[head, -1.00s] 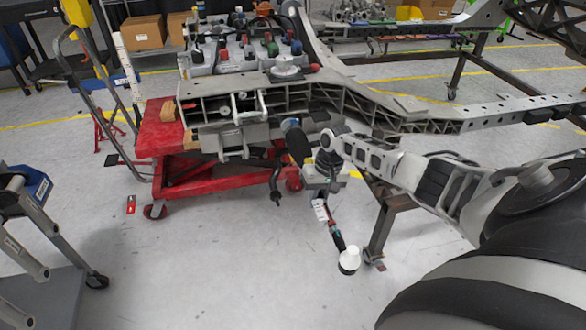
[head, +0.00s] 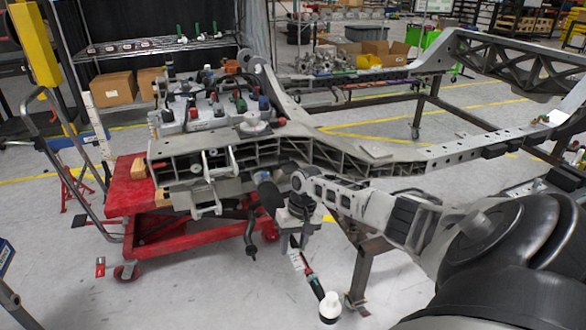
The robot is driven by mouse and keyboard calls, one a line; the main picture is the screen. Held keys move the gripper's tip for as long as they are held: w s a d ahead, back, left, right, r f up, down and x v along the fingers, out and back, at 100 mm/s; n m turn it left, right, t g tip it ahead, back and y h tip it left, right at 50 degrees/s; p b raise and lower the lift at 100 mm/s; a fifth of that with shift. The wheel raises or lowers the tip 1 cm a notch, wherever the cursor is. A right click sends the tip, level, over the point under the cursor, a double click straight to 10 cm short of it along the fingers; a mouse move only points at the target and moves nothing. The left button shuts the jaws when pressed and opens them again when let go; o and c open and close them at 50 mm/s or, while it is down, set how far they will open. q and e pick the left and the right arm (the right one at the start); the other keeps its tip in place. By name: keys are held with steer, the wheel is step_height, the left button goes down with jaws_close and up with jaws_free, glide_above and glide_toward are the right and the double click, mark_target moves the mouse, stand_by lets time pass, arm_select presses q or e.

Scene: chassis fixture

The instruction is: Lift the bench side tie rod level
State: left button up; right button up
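A thin rod (head: 312,282) slopes steeply down to the right below the front of the chassis frame. It has a pale label, green and red bands, a black lower part and a round white end (head: 330,308). I take it for the tie rod. A black ribbed boot (head: 269,193) lies above it, under the frame. My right arm comes in from the right, and its gripper (head: 297,241) points down at the rod's upper end. The fingers are small and dark, so I cannot tell whether they grip the rod. My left gripper is out of view.
The chassis frame (head: 385,165) crosses above the rod, its front over a red lift cart (head: 150,235). A black curved part (head: 250,238) hangs left of my gripper. A brown stand leg (head: 363,275) is close right of the rod.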

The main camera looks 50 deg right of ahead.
steer(key=v, duration=1.5)
steer(key=shift+p, duration=0.35)
steer(key=shift+f, duration=0.15)
